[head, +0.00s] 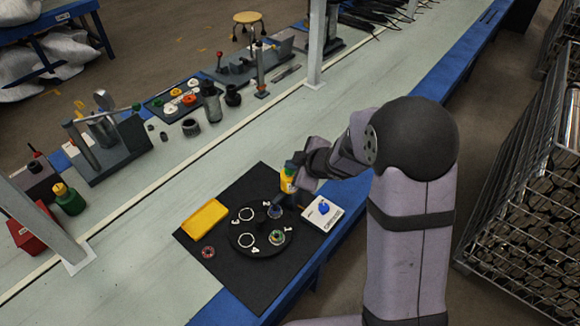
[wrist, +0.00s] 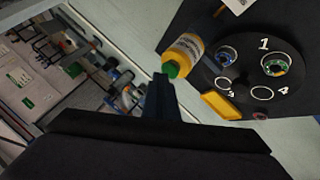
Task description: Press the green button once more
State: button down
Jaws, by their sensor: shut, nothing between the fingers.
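A yellow bottle (head: 288,182) with a white label stands at the far edge of the black mat (head: 203,240). Its green top (wrist: 172,70) is the green button-like part I see; in the wrist view it is right beside my fingertips. My gripper (wrist: 162,80) is shut and empty, close to that top; I cannot tell whether it touches. In the head view my gripper and wrist partly cover the bottle. A round black holder (head: 262,252) has a green-rimmed tube (head: 277,237) by number 1 and a bluish tube (head: 274,211) in another place. Rings 3 and 4 look empty.
A white box with a blue knob (head: 323,208) sits right of the holder. A yellow tray (head: 205,217) and a small red ring (head: 208,252) lie left of it. Tools and a rack of coloured caps (head: 180,99) stand farther back. The pale bench between is clear.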

aim_at(292, 173)
dwell(0.4)
jog(key=shift+r+p, duration=0.45)
jog(key=shift+p, duration=0.2)
jog(key=shift+r, duration=0.1)
notch_tip(292, 173, up, 6)
jog(key=p, duration=0.6)
dwell(0.6)
